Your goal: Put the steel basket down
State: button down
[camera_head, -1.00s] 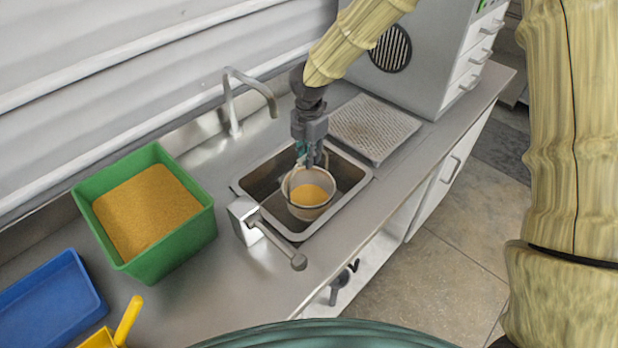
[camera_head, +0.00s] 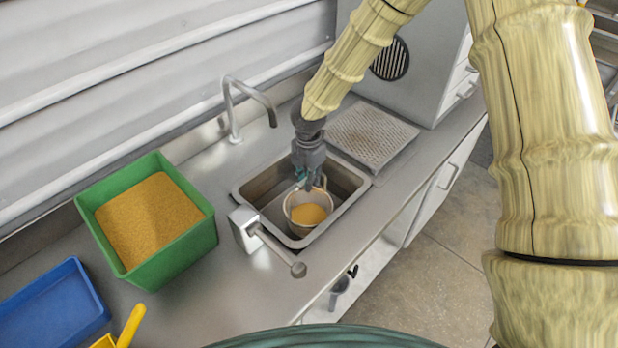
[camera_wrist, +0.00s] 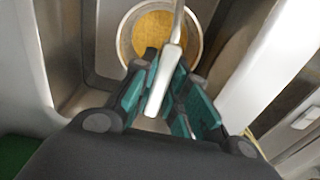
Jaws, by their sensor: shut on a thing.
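The steel basket (camera_head: 307,209) is a small round pail with a raised handle and yellow-orange grain inside. It hangs in the sink (camera_head: 343,204) in the head view; I cannot tell whether its bottom touches the sink floor. My gripper (camera_head: 309,184) points down above it and is shut on its handle. In the wrist view the teal fingers of my gripper (camera_wrist: 165,98) close around the pale handle grip, and the basket (camera_wrist: 136,68) shows beyond, with grain in it. The fingers hide part of its rim.
A faucet (camera_head: 233,112) stands behind the sink, and a grey lever fitting (camera_head: 246,229) at its front left. A perforated drainboard (camera_head: 372,136) lies to the right. A green bin (camera_head: 198,236) of grain, a blue tray (camera_head: 48,309) and a yellow scoop (camera_head: 131,325) are left.

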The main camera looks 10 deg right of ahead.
jog(key=shift+f, duration=0.15)
jog(key=c, duration=1.4)
grip_release()
notch_tip(320, 180, up, 12)
jog(key=b, duration=0.3)
jog(key=shift+r, duration=0.2)
